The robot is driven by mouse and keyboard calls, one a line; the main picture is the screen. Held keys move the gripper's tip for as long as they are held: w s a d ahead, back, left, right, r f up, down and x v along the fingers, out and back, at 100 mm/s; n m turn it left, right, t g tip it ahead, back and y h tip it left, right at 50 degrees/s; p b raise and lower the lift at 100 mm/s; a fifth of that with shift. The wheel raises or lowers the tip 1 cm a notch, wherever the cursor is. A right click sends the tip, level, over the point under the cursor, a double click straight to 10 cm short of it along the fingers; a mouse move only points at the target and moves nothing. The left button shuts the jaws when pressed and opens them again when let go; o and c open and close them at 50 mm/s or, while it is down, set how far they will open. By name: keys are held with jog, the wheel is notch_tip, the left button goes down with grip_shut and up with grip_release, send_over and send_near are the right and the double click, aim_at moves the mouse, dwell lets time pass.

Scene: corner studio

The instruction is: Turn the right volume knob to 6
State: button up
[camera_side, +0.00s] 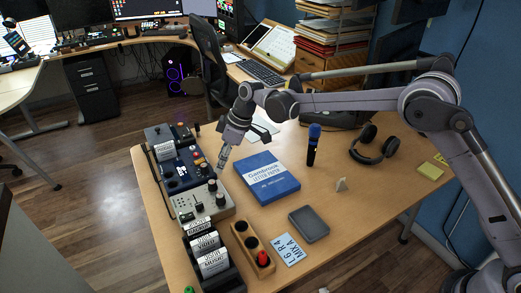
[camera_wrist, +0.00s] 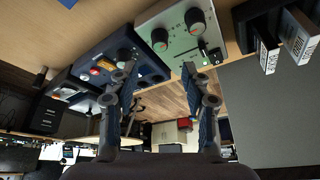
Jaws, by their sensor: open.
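The pale grey control box (camera_side: 187,207) stands on the desk's left side in the side view. It has two dark round knobs, a nearer one (camera_side: 221,199) and a farther one (camera_side: 212,186). My gripper (camera_side: 222,166) is above the box's far end, apart from the knobs. In the wrist view its fingers (camera_wrist: 157,73) are spread and empty.
A blue device (camera_side: 182,168) with small knobs stands just behind the box. Black racks of labelled cases (camera_side: 205,240) stand in front. A blue paper pack (camera_side: 267,178) lies to the right.

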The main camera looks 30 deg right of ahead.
aim_at(213, 182)
jog(key=x, duration=0.9)
jog(key=shift+f, duration=0.2)
grip_shut()
